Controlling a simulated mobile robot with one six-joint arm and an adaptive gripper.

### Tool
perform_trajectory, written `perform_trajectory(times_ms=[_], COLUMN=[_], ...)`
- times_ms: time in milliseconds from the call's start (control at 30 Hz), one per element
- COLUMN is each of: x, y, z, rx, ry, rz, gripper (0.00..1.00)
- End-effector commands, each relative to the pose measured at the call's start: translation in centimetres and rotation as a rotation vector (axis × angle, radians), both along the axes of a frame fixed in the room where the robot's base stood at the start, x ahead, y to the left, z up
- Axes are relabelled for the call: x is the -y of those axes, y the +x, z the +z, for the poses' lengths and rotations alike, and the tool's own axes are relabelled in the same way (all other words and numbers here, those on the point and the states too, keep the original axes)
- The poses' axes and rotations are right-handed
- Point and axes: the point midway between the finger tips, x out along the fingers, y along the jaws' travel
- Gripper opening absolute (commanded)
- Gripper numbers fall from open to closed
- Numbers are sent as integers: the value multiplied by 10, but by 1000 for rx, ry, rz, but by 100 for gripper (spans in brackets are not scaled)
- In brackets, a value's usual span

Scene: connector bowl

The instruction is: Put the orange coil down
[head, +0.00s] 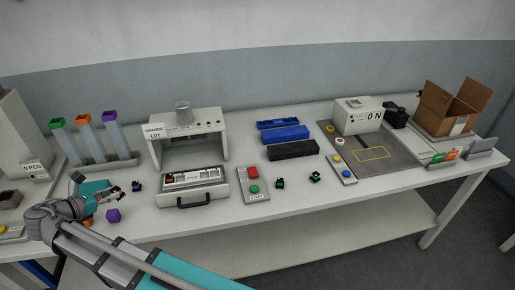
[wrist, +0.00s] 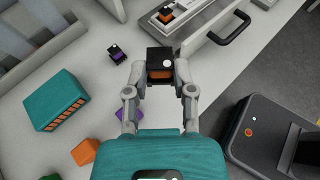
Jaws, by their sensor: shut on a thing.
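The orange coil (wrist: 159,73), a black block with an orange band and a white dot on top, is between my fingertips in the wrist view. My gripper (wrist: 159,78) is shut on it, one finger on each side. The coil appears held above the pale bench top; the exact gap cannot be told. In the head view my gripper (head: 119,190) is over the left part of the bench, left of the open drawer (head: 190,197), and the coil is too small there to make out clearly.
A purple-banded coil (wrist: 117,53) stands just beyond my gripper. An orange cube (wrist: 84,152) and a purple cube (head: 113,215) lie nearby. A white machine (head: 215,127) stands behind the drawer. Colour-topped tubes (head: 90,140) stand at the back left. Green-marked coils (head: 280,183) sit farther right.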

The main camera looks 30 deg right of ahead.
Motion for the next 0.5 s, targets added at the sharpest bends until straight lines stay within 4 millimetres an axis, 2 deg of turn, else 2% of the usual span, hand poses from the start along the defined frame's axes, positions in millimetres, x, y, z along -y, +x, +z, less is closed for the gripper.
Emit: perform_trajectory(times_ms=[500], x=[20], y=[9], z=[0], rx=[0], ry=[1], rz=[-21], gripper=[1])
